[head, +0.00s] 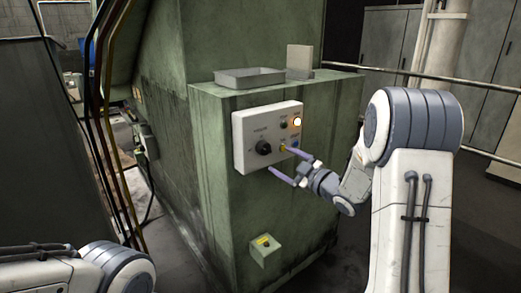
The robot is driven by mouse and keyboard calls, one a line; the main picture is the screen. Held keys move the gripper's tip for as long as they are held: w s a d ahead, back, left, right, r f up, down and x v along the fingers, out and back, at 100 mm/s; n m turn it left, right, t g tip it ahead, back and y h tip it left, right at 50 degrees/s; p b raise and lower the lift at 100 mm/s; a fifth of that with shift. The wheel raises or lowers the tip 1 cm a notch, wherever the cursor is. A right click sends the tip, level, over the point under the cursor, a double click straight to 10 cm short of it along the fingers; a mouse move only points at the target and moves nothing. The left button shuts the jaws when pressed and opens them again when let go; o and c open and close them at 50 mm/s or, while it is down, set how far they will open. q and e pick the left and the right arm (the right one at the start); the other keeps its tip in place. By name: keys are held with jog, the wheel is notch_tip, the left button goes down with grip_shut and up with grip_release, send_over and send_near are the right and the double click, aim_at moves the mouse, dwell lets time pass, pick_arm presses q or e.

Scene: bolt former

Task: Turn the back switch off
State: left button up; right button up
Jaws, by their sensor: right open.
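A white control panel (241,150) is mounted on the green machine cabinet. It carries a black rotary switch (263,148) at its lower middle, a lit warm-coloured lamp (297,122) at the upper right and a few small buttons. My right gripper (280,161) is in front of the panel's lower right part, fingers spread and empty. One finger is near the small buttons, the other below the panel's lower edge. I cannot tell whether a finger touches the panel. My left arm shows at the lower left, but its gripper is out of view.
A small box with a yellow button (264,242) sits low on the green cabinet (215,215). A rail (420,76) runs behind my right arm. Cables and pipes hang at the left.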

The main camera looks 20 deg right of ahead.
aim_at(267, 150)
jog(key=x, duration=0.2)
jog(key=p+x, duration=0.1)
jog(key=x, duration=0.2)
jog(key=p+x, duration=0.1)
jog(key=x, duration=0.2)
jog(key=shift+w+r, duration=0.25)
jog(key=shift+r, duration=0.15)
jog(key=m+p, duration=0.4)
jog(key=p, duration=0.1)
jog(key=shift+s+r, duration=0.15)
jog(key=shift+s, duration=0.1)
jog(key=m+p, duration=0.1)
jog(key=m, duration=0.2)
jog(key=shift+d+f+m+p, duration=0.1)
jog(key=shift+f+m+p, duration=0.2)
jog(key=shift+f+p, duration=0.05)
